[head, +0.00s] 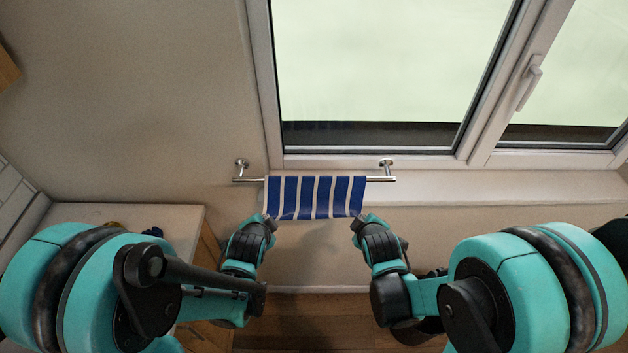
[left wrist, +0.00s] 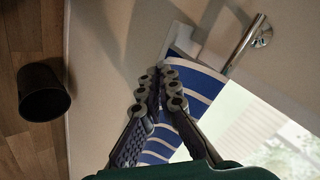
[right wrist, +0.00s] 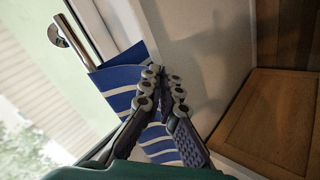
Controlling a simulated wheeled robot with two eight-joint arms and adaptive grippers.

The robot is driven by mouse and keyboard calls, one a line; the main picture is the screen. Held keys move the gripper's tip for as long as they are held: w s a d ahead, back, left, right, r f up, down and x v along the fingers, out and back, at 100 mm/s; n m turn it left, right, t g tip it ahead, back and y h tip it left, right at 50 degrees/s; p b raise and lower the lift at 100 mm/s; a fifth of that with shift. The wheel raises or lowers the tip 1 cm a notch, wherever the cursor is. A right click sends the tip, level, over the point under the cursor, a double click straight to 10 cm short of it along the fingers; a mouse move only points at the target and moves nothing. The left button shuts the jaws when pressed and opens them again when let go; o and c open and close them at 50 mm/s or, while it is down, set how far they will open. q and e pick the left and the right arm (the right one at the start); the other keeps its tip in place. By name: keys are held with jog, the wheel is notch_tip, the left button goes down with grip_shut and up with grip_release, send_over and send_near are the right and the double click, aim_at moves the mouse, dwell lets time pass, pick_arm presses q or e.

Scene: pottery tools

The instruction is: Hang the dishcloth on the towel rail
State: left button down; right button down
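The dishcloth (head: 315,197), blue with white stripes, is spread flat at the towel rail (head: 382,179) and covers its middle. I cannot tell how much cloth lies behind the rail. The metal rail's ends show on both sides, and it also shows in the left wrist view (left wrist: 243,42) and right wrist view (right wrist: 72,33). My left gripper (head: 271,222) is at the cloth's lower left corner, its fingertips closed together on the edge. My right gripper (head: 358,222) is likewise closed on the lower right corner. The cloth (left wrist: 200,80) (right wrist: 120,78) shows beside both sets of fingers.
A window (head: 380,70) with a white frame and sill (head: 480,188) is behind and above the rail. A pale counter (head: 130,215) stands at the left. A dark bin (left wrist: 43,92) stands on the wooden floor.

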pick_arm(q)
jog(key=shift+w, duration=0.1)
pick_arm(e)
jog(key=shift+w, duration=0.1)
pick_arm(q)
jog(key=c, duration=1.6)
grip_release()
pick_arm(e)
jog(key=c, duration=1.6)
grip_release()
pick_arm(q)
jog(key=shift+o, duration=0.3)
pick_arm(e)
jog(key=shift+o, duration=0.3)
